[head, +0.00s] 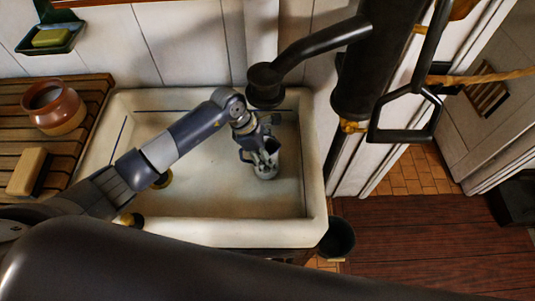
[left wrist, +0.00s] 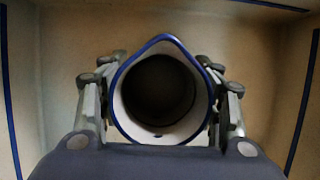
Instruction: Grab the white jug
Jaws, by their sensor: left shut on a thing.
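The white jug (left wrist: 160,128) has a blue rim with a pouring lip. In the left wrist view I look down into its dark round mouth. My left gripper (left wrist: 160,100) has a finger on each side of the jug and is shut on it. In the head view my left gripper (head: 262,158) points down inside the right part of the sink (head: 205,222), and it hides most of the jug there. I cannot tell whether the jug touches the sink floor. My right gripper is not in view.
A black tap (head: 310,45) reaches over the sink's back edge, close to my left wrist. A slatted wooden board (head: 88,90) at the left bears a clay pot (head: 54,108) and a brush or block (head: 27,171). A green soap dish (head: 50,38) hangs on the wall. The sink's middle is open.

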